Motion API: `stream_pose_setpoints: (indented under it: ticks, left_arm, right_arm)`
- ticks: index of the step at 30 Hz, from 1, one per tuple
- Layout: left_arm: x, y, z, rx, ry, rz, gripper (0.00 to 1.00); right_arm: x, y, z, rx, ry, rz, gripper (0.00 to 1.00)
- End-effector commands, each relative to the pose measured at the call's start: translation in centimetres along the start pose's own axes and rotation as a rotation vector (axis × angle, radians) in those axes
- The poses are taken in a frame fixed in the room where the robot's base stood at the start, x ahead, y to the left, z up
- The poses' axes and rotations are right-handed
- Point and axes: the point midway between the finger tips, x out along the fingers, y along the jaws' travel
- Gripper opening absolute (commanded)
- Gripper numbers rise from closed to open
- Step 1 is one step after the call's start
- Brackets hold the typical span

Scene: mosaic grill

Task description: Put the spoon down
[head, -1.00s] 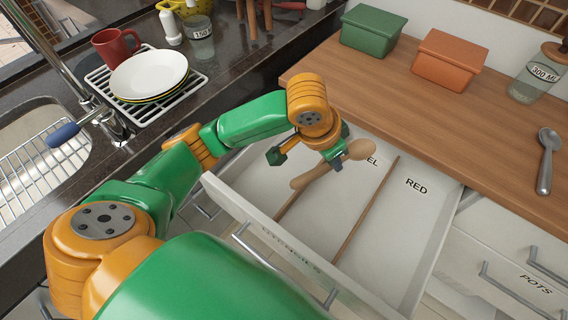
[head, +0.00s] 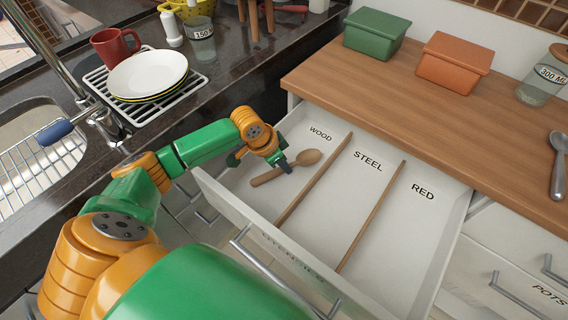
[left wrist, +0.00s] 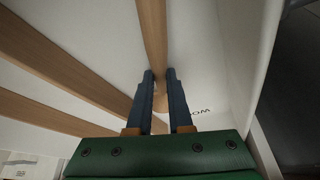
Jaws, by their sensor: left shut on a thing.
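A wooden spoon (head: 268,177) is inside the open drawer (head: 320,216), over the left compartment labelled WOOD. Its bowl points right toward the wooden divider and its handle points to the lower left. My left gripper (head: 284,164) is shut on the spoon, low in that compartment. In the left wrist view the spoon (left wrist: 154,35) runs between the two dark fingers (left wrist: 160,88). I cannot tell whether the spoon touches the drawer floor. My right gripper is not in view.
Two wooden dividers (head: 370,215) separate the WOOD, STEEL and RED compartments; STEEL and RED look empty. A metal spoon (head: 557,170) lies on the wooden counter at right. Green (head: 374,32) and orange (head: 452,62) boxes stand behind. A dish rack with plates (head: 147,74) is at left.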

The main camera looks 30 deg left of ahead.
Motion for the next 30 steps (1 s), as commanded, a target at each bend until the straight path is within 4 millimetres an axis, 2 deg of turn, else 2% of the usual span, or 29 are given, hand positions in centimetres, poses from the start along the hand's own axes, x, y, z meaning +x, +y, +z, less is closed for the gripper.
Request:
stream_pose_setpoints:
  ticks: [7,8,9,11,19,22,26,30]
  left_arm:
    - [0.2,0.0,0.1,-0.001,0.000,0.001,0.00]
    - [0.2,0.0,0.1,0.000,0.000,0.001,0.24]
    - [0.2,0.0,0.0,0.000,0.000,0.000,0.35]
    - [0.2,0.0,0.0,0.000,0.000,0.001,0.48]
    - [0.1,0.0,0.0,0.000,0.000,0.001,0.48]
    - [-0.6,0.0,-0.1,0.000,0.000,0.000,0.48]
    - [-3.4,-0.1,-0.2,0.002,0.001,-0.002,0.48]
    - [-7.4,-0.1,-0.2,0.001,0.000,-0.002,0.48]
  right_arm:
    - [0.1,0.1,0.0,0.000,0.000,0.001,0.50]
    - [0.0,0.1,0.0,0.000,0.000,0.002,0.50]
    - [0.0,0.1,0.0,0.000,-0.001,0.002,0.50]
    - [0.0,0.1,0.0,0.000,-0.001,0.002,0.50]
    - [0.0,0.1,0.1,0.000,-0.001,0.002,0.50]
    - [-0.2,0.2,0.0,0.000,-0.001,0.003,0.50]
    - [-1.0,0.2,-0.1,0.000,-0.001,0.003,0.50]
    - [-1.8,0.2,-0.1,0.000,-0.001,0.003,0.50]
